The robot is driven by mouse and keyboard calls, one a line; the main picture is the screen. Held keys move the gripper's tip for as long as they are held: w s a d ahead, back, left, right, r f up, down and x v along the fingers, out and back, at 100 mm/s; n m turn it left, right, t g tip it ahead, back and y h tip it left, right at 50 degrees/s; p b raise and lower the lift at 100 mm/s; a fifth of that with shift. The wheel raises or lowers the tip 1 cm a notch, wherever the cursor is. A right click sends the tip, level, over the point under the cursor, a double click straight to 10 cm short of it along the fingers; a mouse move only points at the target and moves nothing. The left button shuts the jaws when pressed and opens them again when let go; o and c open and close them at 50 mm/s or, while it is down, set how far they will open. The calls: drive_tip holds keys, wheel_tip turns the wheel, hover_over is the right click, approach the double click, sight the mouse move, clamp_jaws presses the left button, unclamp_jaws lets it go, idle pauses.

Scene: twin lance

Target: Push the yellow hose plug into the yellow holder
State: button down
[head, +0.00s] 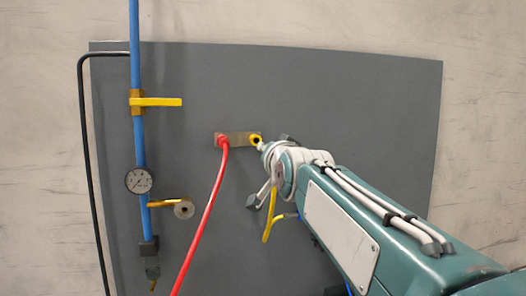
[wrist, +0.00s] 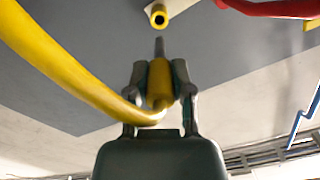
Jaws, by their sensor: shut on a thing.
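The yellow hose plug (wrist: 159,88) has a grey metal tip that points up the wrist picture. My gripper (wrist: 160,73) is shut on its yellow body, with one finger on each side. The yellow holder (wrist: 158,16) is a round socket with a dark hole, straight ahead of the tip; a small gap shows between them. In the head view the yellow holder (head: 255,139) sits at the right end of a small bracket, with the end of my arm close to its right. The plug itself is mostly hidden there. The yellow hose (head: 269,215) hangs below my wrist.
A red hose (head: 203,220) runs down from the left end of the bracket (head: 238,138). Further left stand a blue pipe (head: 135,70) with a yellow lever (head: 157,102) and a gauge (head: 139,180). The grey panel (head: 350,110) is bare at upper right.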

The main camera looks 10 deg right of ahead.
drive_tip(key=shift+d, duration=0.2)
drive_tip(key=shift+s+a, duration=0.1)
drive_tip(key=shift+w+a, duration=0.1)
drive_tip(key=shift+w, duration=0.1)
drive_tip(key=shift+w+a, duration=0.1)
drive_tip(key=shift+w, duration=2.65)
drive_tip(key=shift+d+r, duration=0.1)
drive_tip(key=shift+d, duration=0.1)
drive_tip(key=shift+w, duration=2.25)
idle(1.0)
